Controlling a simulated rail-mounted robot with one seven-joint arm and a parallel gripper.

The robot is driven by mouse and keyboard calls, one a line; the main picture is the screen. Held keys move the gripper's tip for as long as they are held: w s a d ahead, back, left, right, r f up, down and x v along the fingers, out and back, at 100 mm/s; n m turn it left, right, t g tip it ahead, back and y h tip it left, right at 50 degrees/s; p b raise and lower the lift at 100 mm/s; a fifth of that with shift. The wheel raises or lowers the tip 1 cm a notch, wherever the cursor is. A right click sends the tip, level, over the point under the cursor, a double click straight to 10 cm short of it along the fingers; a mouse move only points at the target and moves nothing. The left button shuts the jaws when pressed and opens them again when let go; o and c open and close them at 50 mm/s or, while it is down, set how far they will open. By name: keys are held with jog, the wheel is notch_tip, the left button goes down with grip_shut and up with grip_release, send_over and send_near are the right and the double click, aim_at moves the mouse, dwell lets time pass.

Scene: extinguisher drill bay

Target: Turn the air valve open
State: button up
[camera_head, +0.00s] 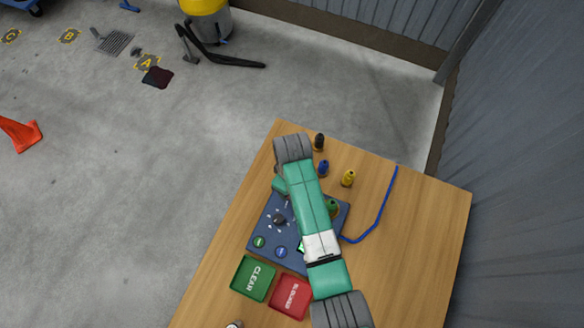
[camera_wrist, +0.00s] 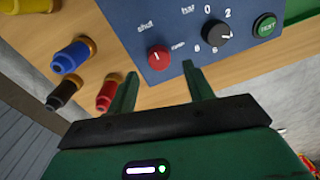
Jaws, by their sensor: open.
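A blue panel box (camera_head: 262,228) lies on the wooden table, partly hidden under my arm in the head view. In the wrist view the panel (camera_wrist: 180,15) carries a red knob (camera_wrist: 158,58) marked "shut" on one side, with a second, unclear label on the other. It looks like the air valve; its exact pointer angle is hard to tell. My gripper (camera_wrist: 160,69) is open and empty, its fingertips spread on either side of the red knob's near edge. Whether they reach down to it or stay above, I cannot tell.
Beside the red knob are a black dial (camera_wrist: 215,37) with bar numbers and a green TEST button (camera_wrist: 267,26). Blue (camera_wrist: 72,57), black (camera_wrist: 62,93) and red (camera_wrist: 108,93) fittings stand near the panel. A green tray (camera_head: 239,288) and a red tray (camera_head: 275,309) lie nearby.

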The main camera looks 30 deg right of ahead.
notch_tip(320, 180, down, 5)
jog(key=shift+r+b, duration=0.2)
jog(key=shift+b, duration=0.1)
jog(key=shift+c, duration=0.2)
jog(key=c, duration=0.9)
jog(key=shift+c, duration=0.2)
